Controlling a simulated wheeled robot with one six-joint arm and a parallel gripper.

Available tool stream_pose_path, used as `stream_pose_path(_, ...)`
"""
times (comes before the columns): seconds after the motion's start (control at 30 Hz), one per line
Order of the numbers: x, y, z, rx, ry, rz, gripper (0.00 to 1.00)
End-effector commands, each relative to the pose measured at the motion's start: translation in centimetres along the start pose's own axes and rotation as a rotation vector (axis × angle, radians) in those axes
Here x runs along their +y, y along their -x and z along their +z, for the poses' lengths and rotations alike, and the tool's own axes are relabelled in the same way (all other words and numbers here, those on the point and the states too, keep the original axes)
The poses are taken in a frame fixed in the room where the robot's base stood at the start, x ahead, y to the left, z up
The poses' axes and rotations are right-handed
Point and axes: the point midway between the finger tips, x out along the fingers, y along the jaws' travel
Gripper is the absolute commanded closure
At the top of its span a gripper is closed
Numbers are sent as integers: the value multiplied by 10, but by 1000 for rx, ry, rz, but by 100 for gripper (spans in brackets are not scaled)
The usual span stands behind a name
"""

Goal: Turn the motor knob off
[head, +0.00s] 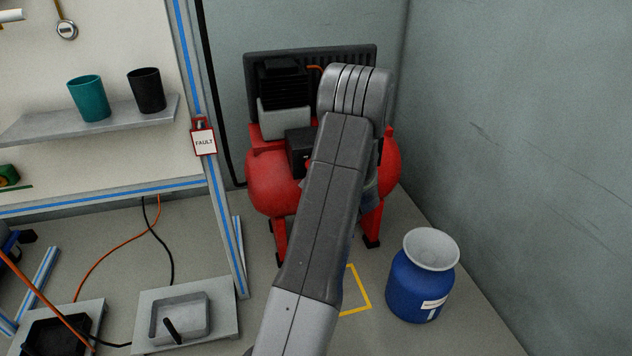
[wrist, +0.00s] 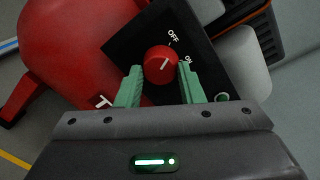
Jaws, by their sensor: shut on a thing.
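The motor knob (wrist: 158,62) is a round red dial on a black panel (wrist: 125,45), seen in the wrist view. My arm hides the knob and my gripper there.
A blue drum (head: 405,290) stands on the floor at right. A red FAULT tag (head: 204,138) hangs on the frame post left of the compressor. A shelf (head: 50,125) holds a teal cup (head: 90,98) and a black cup (head: 147,90). A grey wall closes the right side.

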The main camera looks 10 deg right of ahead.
Motion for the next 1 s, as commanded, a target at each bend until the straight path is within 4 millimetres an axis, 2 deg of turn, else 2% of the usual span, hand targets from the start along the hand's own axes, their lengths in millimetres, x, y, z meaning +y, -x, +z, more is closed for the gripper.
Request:
stream_pose_path(0.3, 2, 0, 0, 8, 100, 3, 88)
stream_pose_path(0.77, 0, 0, 1, 9, 114, 3, 88)
stream_pose_path(0.8, 0, 0, 1, 9, 114, 3, 64)
stream_pose_path(0.9, 0, 0, 1, 9, 114, 3, 44)
stream_pose_path(1.0, 0, 0, 1, 9, 113, 2, 44)
